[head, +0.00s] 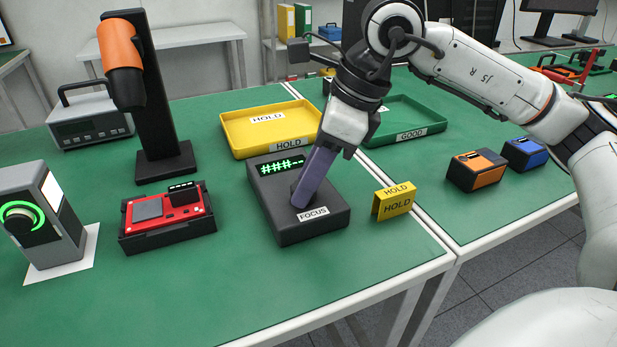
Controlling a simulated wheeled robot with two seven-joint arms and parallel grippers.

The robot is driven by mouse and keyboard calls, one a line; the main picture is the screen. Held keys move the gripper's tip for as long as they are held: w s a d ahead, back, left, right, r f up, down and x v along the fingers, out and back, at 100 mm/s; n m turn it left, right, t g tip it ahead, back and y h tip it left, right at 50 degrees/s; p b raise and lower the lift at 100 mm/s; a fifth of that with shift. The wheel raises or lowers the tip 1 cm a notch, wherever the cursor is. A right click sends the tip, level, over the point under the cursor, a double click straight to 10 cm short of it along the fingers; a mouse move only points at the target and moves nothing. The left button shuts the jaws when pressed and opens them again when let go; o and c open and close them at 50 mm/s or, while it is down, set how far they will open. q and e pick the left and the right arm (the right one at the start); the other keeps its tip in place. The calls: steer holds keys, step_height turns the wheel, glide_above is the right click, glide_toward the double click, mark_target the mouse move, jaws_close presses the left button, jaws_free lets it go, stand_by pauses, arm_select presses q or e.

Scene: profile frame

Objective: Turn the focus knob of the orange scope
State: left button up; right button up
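The orange scope (122,62) is mounted on a tall black stand (153,120) at the left of the green table. A dark control box (272,200) labelled FOCUS stands to its right, with a lit green display on its top. My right gripper (300,197) points down at the box top, just behind the FOCUS label. Its fingers are seen side-on and cover the spot where they meet the box. The focus knob is mostly hidden there, so I cannot tell whether the fingers are closed on it. My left gripper is not in view.
A yellow HOLD tray (240,133) and a green GOOD tray (436,117) lie behind. A yellow HOLD sign (394,201) stands right of the box. A red device in a black cradle (165,230) sits to the left. The front table edge is clear.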

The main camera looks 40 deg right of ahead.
steer(key=o, duration=0.3)
steer(key=p+v, duration=0.1)
steer(key=v, duration=0.9)
steer(key=shift+r, duration=0.2)
